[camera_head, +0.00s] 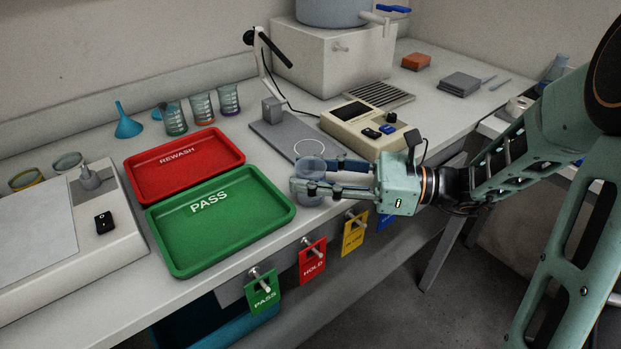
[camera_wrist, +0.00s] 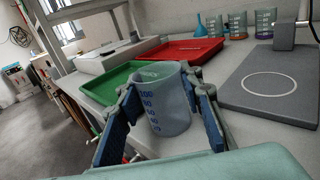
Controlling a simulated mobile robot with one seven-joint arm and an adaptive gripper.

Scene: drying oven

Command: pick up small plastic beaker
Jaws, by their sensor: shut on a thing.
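The small plastic beaker (camera_wrist: 166,105) is translucent and pale blue-grey with dark blue volume marks, and it looks upright in the wrist view. My gripper (camera_wrist: 163,112) is shut on it, with one blue-padded finger on each side. In the head view the beaker (camera_head: 311,182) is between the fingertips of my gripper (camera_head: 312,180), near the bench's front edge, right of the green tray. The fingers partly hide it there. I cannot tell whether its base touches the bench.
The green PASS tray (camera_head: 281,211) and red REWASH tray (camera_head: 134,170) lie left of my gripper. A grey stand plate with a white ring (camera_head: 276,146) and a beige instrument (camera_head: 348,133) are behind. Several beakers and a blue funnel (camera_head: 127,127) stand at the back. Tags hang along the front edge.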

